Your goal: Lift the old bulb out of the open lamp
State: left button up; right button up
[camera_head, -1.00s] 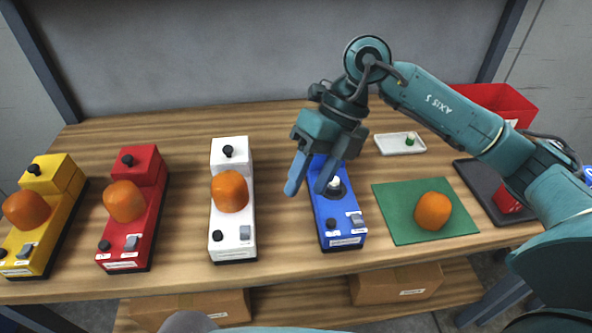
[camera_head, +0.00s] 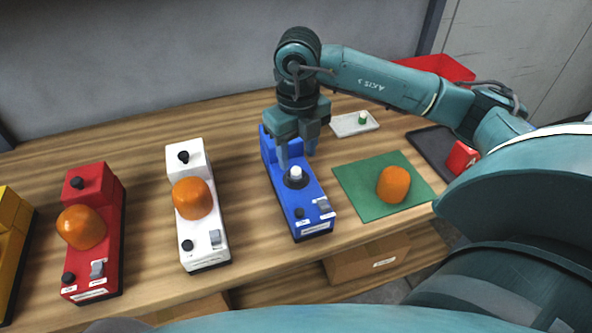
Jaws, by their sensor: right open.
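The open lamp is the blue unit (camera_head: 305,203) on the bench, with no orange cover on it. The old bulb (camera_head: 295,173) is white and stands upright in the dark round socket of the blue lamp. My right gripper (camera_head: 297,158) points down just above and behind the bulb, with its fingers apart. No contact with the bulb can be made out. An orange cover (camera_head: 393,184) lies on the green mat (camera_head: 361,205) to the right. My left gripper is not in view.
White (camera_head: 204,240), red (camera_head: 99,254) and yellow (camera_head: 8,255) lamps with orange covers or partly cut off stand to the left. A dark tray (camera_head: 432,146) and red bin (camera_head: 440,66) are at right.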

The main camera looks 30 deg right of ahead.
aim_at(296, 168)
jog(key=f, duration=0.3)
jog(key=f+p, duration=0.1)
jog(key=shift+w+f, duration=0.15)
jog(key=shift+w, duration=0.2)
jog(key=shift+c, duration=0.4)
grip_shut()
notch_tip(296, 168, up, 10)
jog(key=b, duration=0.1)
jog(key=shift+b, duration=0.35)
